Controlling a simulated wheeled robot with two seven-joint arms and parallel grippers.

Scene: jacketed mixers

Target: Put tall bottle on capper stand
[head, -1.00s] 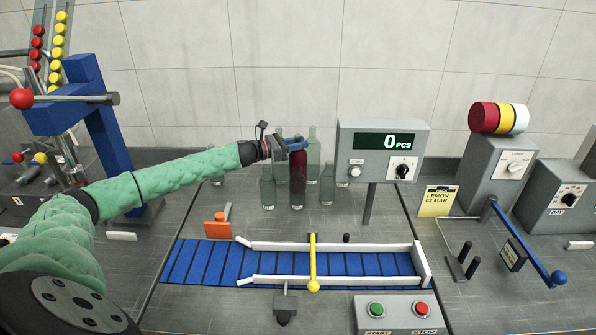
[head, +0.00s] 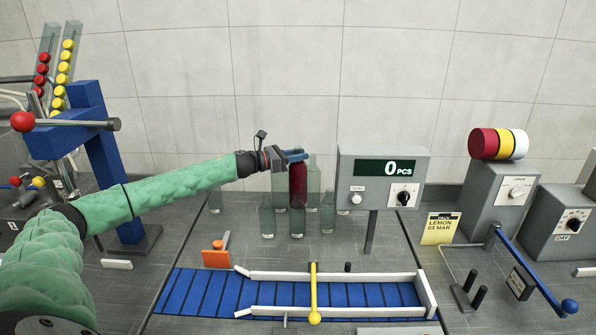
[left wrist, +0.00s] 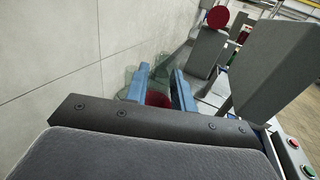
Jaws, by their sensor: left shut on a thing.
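The tall bottle (head: 298,184), filled with dark red, is in the head view among clear bottles at the back of the bench. My left gripper (head: 297,156) is shut on its upper part, coming from the left. The bottle is upright and its base appears raised above the bench. In the left wrist view the red bottle (left wrist: 158,99) sits between the blue fingers (left wrist: 159,90). A blue capper frame (head: 108,165) with a red-knobbed lever stands at the left on a dark base. My arm partly covers it. My right gripper is not in view.
Several clear bottles (head: 267,218) stand close around and below the held bottle. A counter display (head: 380,178) stands just right of it. The blue conveyor (head: 205,292) with white rails and an orange stop (head: 216,257) lie in front. Cap chutes (head: 62,75) rise at the left.

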